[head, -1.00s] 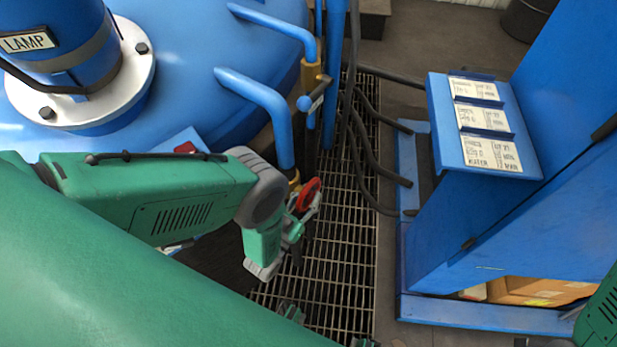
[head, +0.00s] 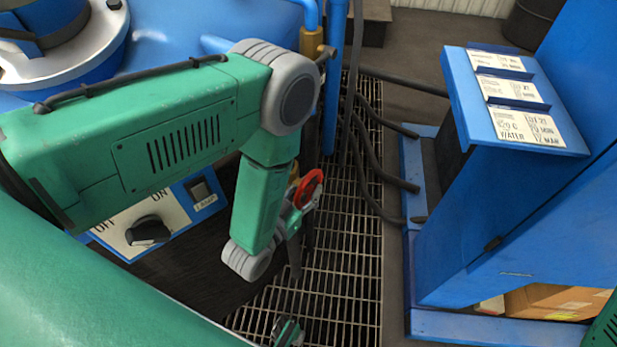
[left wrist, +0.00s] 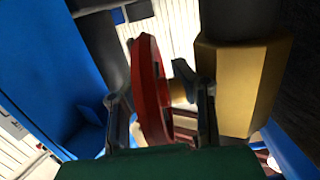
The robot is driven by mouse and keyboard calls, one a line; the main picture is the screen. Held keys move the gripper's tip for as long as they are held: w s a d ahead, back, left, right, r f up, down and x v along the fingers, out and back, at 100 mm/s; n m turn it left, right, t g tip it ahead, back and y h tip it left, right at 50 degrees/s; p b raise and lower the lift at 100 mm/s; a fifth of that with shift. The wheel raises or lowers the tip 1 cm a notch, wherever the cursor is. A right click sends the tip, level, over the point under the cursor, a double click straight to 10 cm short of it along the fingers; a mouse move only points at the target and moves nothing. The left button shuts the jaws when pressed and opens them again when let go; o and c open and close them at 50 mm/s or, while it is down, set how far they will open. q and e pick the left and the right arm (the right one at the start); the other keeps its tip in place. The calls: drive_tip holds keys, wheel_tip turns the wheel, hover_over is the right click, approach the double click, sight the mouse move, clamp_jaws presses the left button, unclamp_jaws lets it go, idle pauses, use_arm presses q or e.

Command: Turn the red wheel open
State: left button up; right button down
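The red wheel (head: 310,188) stands low over the floor grating in the head view, partly covered by my left gripper (head: 299,208). In the left wrist view the wheel (left wrist: 150,90) is seen nearly edge-on between the two fingers of my left gripper (left wrist: 163,112). One finger stands on each side of the rim, with a visible gap at the right finger; I cannot tell whether the left finger touches. A yellow hexagonal fitting (left wrist: 240,85) is just right of the right finger.
A blue vessel (head: 190,25) with a pipe is behind my left arm. A switch panel (head: 120,235) lies beneath the arm. Dark hoses (head: 365,150) run over the grating (head: 345,270). A blue cabinet (head: 530,220) with a labelled ledge stands at the right.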

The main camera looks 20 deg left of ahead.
sight(308, 177)
use_arm(q)
drive_tip(key=shift+s+d+f+g+b, duration=0.15)
drive_tip(key=shift+g+b, duration=0.15)
drive_tip(key=shift+b, duration=0.7)
drive_tip(key=shift+r+g+p, duration=0.55)
drive_tip(key=shift+g+p, duration=0.25)
drive_tip(key=shift+p, duration=0.25)
drive_tip(key=g+y+p, duration=0.1)
drive_tip(key=g+p, duration=0.1)
drive_tip(key=shift+g, duration=0.3)
drive_tip(key=g+y+p, duration=0.1)
drive_tip(key=g+p, duration=0.2)
drive_tip(key=g, duration=0.2)
drive_tip(key=g+p, duration=0.1)
drive_tip(key=g, duration=0.2)
drive_tip(key=shift+s+f, duration=0.1)
drive_tip(key=shift+f, duration=0.05)
drive_tip(key=shift+g+y, duration=0.4)
drive_tip(key=shift+g, duration=1.4)
wheel_tip(308, 177, up, 8)
drive_tip(key=shift+s+r, duration=0.15)
use_arm(e)
wheel_tip(308, 177, up, 5)
drive_tip(key=shift+r, duration=0.15)
